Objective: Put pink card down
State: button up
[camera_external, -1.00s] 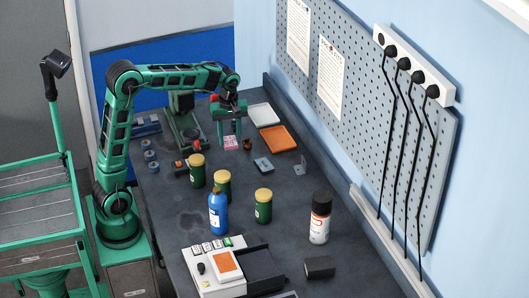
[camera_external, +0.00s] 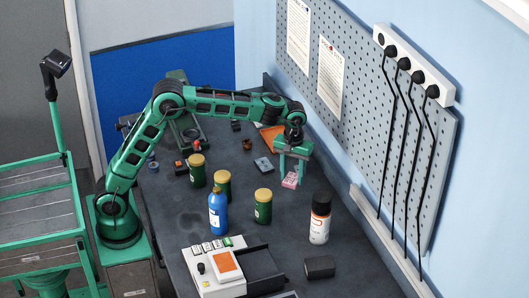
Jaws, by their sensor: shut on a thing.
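The pink card (camera_external: 290,180) is a small pink piece with faint markings, between the fingers of my gripper (camera_external: 291,174). My gripper is shut on it, at the right side of the dark bench (camera_external: 185,218), near the pegboard wall. The card is low over the bench top; I cannot tell whether it touches the surface. My green arm reaches across the bench from the left, and the fingers hide part of the card.
A grey box (camera_external: 263,165) lies just left of my gripper, and an orange tray (camera_external: 268,135) is behind, partly hidden by my arm. Green jars (camera_external: 263,206), a blue bottle (camera_external: 218,213) and a white spray can (camera_external: 320,220) stand in front. Bare bench lies between gripper and can.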

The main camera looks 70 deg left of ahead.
send_over(304, 213)
notch_tip(304, 213, down, 5)
jog(key=shift+f, duration=2.05)
jog(key=o, duration=1.1)
jog(key=shift+f, duration=0.1)
notch_tip(304, 213, up, 12)
jog(key=shift+r, duration=0.15)
jog(key=shift+s, duration=0.1)
